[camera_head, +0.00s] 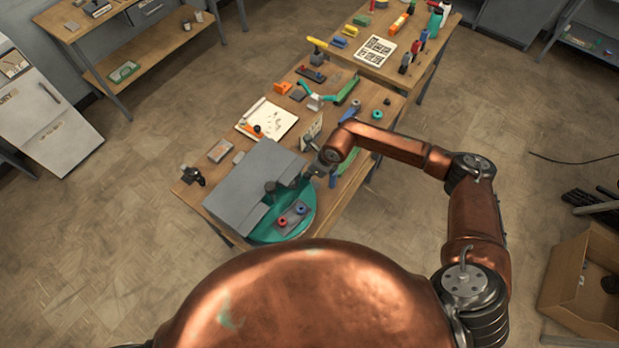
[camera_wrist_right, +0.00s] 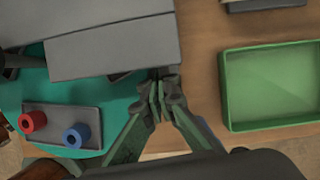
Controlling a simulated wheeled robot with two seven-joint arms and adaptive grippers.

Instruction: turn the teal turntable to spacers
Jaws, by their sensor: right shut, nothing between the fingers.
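The teal turntable (camera_head: 264,233) lies at the near end of the workbench; its teal surface also shows in the right wrist view (camera_wrist_right: 118,98). A grey box-like block with panels (camera_head: 237,180) covers much of it. On its near right part sits a small grey tray (camera_wrist_right: 58,113) holding a red spacer (camera_wrist_right: 33,121) and a blue spacer (camera_wrist_right: 76,135); the red (camera_head: 282,222) and blue (camera_head: 301,210) also show in the head view. My right gripper (camera_wrist_right: 160,84) is shut and empty at the turntable's right edge, beside the grey block. Whether it touches is unclear. My left gripper is out of view.
A green tray (camera_wrist_right: 272,85) lies on the bench right of my right gripper. A paper sheet (camera_head: 267,121), an orange block (camera_head: 283,88) and other small parts lie farther along. A second table (camera_head: 420,62) stands beyond. A cardboard box (camera_head: 580,285) is on the floor at right.

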